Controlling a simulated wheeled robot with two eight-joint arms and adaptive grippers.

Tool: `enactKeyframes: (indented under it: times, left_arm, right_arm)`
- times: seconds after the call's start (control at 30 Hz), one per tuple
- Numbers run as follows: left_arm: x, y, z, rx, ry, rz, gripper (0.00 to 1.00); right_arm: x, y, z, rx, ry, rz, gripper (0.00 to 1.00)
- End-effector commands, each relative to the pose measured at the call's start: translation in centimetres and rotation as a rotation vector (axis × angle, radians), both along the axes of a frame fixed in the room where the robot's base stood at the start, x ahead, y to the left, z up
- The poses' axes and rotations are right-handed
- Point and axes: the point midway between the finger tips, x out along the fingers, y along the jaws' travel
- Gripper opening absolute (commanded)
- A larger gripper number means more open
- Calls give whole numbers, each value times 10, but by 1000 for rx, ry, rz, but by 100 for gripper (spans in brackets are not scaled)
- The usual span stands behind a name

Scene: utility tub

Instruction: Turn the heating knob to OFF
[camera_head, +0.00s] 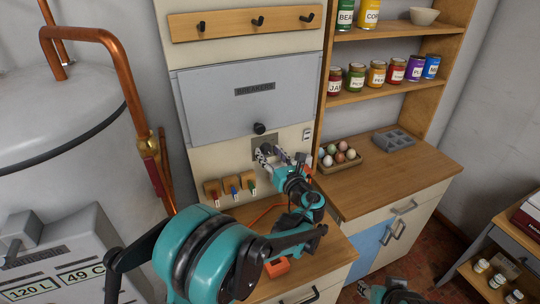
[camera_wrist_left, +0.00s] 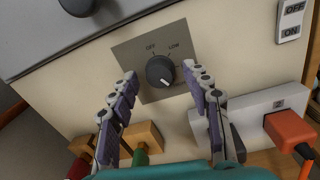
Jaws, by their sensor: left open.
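The heating knob (camera_wrist_left: 160,71) is a round dark knob on a grey square plate (camera_wrist_left: 130,57) on the cream panel. In the left wrist view, OFF is printed above it to the left and LOW above it to the right. A white pointer mark on the knob aims to the lower right, away from OFF. In the head view the plate (camera_head: 259,143) shows, with the knob largely behind my fingers. My left gripper (camera_head: 273,154) is open, its fingers on either side of the knob, with gaps visible in the wrist view.
Above is the grey breaker cover (camera_head: 240,105) with a black knob (camera_head: 259,128). An ON/OFF switch (camera_wrist_left: 290,20) is at right. An egg tray (camera_head: 340,160) sits on the counter.

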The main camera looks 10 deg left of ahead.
Motion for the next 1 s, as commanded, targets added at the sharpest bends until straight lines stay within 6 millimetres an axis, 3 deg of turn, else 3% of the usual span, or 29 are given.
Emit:
enactKeyframes:
  times: [0.17,0.33,0.67,1.0]
  left_arm:
    - [0,0,0,0,0,0,46]
    - [0,0,0,0,0,0,1]
    - [0,0,0,-17,-12,0,0]
    - [0,0,1,-174,-116,-1,0]
  right_arm:
    - [0,0,0,0,0,0,40]
    - [0,0,0,0,0,0,40]
    - [0,0,0,0,0,0,40]
    - [0,0,1,0,0,0,40]
